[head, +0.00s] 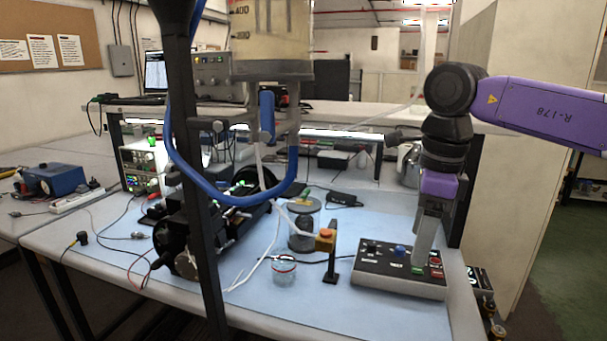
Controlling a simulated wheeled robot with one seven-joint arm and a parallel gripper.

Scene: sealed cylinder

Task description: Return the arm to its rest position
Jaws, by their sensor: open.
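My arm, with purple links and dark joints, reaches in from the right edge. My gripper (421,262) points straight down over the right half of a black-topped control box (385,280). The grey fingers overlap each other from this angle, so the gap between them does not show. Nothing is seen held in them. The fingertips end near a green button (417,269); I cannot tell if they touch it. A blue knob (399,250) is left of the fingers and red buttons (437,274) are to their right.
A clear cylinder (270,45) with a blue hose (240,200) hangs above the blue-matted bench (330,308). A dark post (190,150) stands in front. A tall panel (515,200) stands right.

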